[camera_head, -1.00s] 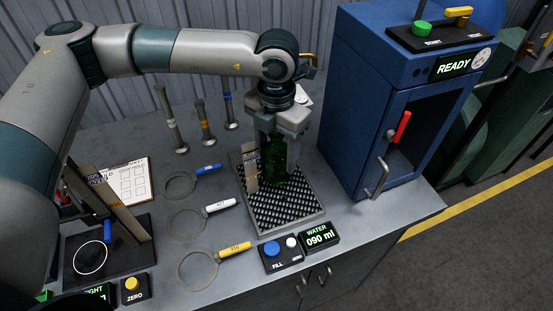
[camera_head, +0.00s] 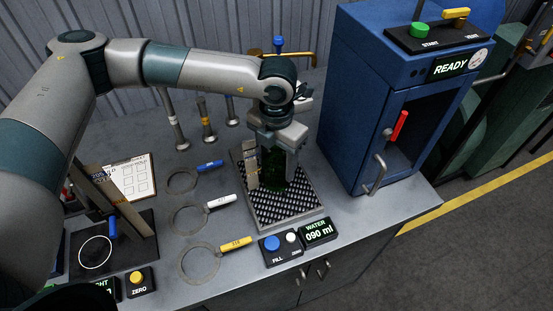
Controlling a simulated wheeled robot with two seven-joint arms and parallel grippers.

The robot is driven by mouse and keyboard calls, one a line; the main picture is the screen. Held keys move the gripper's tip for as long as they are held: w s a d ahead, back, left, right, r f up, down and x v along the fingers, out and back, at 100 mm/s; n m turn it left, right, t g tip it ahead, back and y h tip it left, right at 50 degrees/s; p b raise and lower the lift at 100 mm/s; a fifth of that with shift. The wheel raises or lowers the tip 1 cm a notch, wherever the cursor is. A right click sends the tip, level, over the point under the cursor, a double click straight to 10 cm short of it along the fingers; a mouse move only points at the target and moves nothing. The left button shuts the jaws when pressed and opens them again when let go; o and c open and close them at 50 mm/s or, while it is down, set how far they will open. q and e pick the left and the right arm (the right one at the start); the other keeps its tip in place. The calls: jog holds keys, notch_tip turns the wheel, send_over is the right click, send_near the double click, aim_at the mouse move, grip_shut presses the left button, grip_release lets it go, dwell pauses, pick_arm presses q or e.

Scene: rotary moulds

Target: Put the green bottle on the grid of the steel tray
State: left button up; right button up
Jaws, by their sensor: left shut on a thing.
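The green bottle (camera_head: 272,172) is upright between the fingers of my left gripper (camera_head: 271,168), which is shut on it. Gripper and bottle are over the back half of the steel tray (camera_head: 262,229) with its dark grid. The bottle's base is at or just above the grid; I cannot tell whether it touches. The fingers hide the bottle's sides and the gripper body hides its top. My right gripper is not in view.
Right of the tray stands a blue cabinet (camera_head: 364,120) with a red handle. In front are a FILL button box (camera_head: 283,248) and a WATER display (camera_head: 317,231) reading 090 ml. Several ring tools, including a yellow-handled one (camera_head: 236,244), lie to the left.

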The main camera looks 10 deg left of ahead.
pick_arm(q)
jog(key=shift+f, duration=0.15)
jog(key=o, duration=1.3)
jog(key=shift+r, duration=0.35)
notch_tip(320, 180, up, 10)
jog(key=b, duration=0.4)
jog(key=shift+r, duration=0.85)
